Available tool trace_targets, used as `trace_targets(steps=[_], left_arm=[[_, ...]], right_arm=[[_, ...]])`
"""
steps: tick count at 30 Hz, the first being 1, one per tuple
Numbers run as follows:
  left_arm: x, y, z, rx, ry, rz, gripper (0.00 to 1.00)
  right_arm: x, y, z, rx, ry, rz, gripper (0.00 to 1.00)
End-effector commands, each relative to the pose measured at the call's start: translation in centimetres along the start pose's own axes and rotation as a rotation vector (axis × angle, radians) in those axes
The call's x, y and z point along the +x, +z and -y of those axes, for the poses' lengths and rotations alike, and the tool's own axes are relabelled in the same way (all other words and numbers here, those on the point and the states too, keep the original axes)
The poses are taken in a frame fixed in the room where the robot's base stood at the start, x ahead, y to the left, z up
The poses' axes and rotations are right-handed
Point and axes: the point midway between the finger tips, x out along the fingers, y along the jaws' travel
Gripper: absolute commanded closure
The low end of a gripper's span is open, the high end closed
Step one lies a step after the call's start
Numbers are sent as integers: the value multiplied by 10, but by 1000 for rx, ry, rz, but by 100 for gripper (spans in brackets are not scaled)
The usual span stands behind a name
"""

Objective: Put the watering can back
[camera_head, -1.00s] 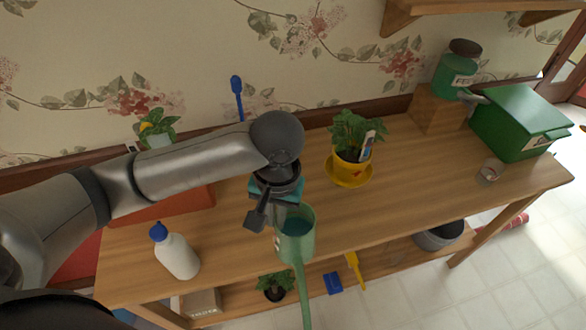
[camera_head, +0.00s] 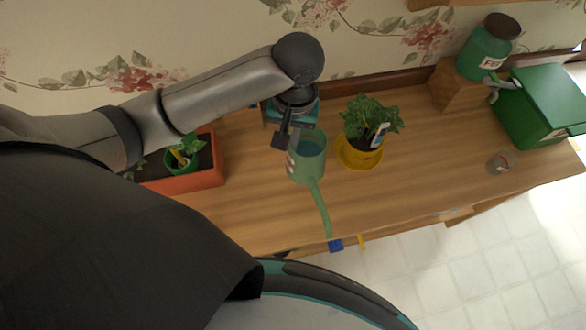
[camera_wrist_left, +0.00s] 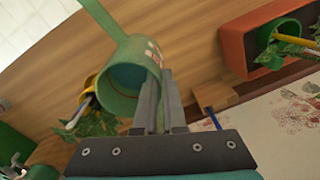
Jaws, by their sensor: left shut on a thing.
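The green watering can (camera_head: 307,163) is over the wooden table (camera_head: 420,170), just left of the yellow pot, with its long spout pointing to the front edge. My left gripper (camera_head: 294,134) is shut on the can's wall side. In the left wrist view the fingers (camera_wrist_left: 162,98) meet the side of the can (camera_wrist_left: 125,88), and its open mouth faces the camera. I cannot tell whether the can touches the tabletop. My right gripper is not in view.
A plant in a yellow pot (camera_head: 358,155) stands close right of the can. An orange planter (camera_head: 205,172) is at left. Tabletop between is clear.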

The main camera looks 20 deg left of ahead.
Motion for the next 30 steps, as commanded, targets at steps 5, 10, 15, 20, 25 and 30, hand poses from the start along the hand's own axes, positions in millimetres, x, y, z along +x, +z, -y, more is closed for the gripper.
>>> trace_targets(steps=[5, 10, 15, 20, 25, 30], left_arm=[[48, 0, -2, -1, -2, 0, 100], [80, -1, -5, 1, 1, -3, 100], [92, -2, -6, 1, 3, -3, 100], [114, -1, -7, 0, 1, -2, 100], [132, -2, -9, 1, 2, -4, 100], [133, -2, -9, 1, 3, -5, 100]], right_arm=[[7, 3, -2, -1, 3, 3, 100], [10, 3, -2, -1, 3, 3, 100], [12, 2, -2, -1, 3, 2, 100], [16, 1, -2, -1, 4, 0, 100], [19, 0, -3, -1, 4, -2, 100], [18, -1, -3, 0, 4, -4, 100]])
